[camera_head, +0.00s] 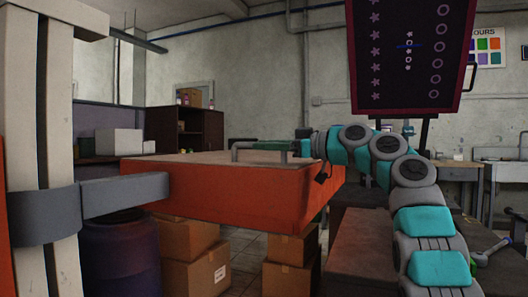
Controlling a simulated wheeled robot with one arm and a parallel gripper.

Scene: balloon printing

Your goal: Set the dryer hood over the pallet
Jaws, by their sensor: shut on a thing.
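The dryer hood (240,190) is a large, flat orange-red box, carried on a grey bracket (125,192) from the pale post (60,150) at left. A grey bar handle (260,145) stands on its top. My teal and grey arm reaches in from the right. My gripper (305,148) is at the handle's right end and shut on it; its fingers are small and partly hidden. A flat brown board (358,250), which looks like the pallet, lies lower, right of the hood. The hood is beside and above it; how far they overlap cannot be told.
A dark panel with stars and circles (410,60) stands raised behind my arm. Cardboard boxes (190,262) and a dark barrel (120,255) are below the hood. A dark cabinet (200,135) stands behind; a sink bench (500,172) is at far right.

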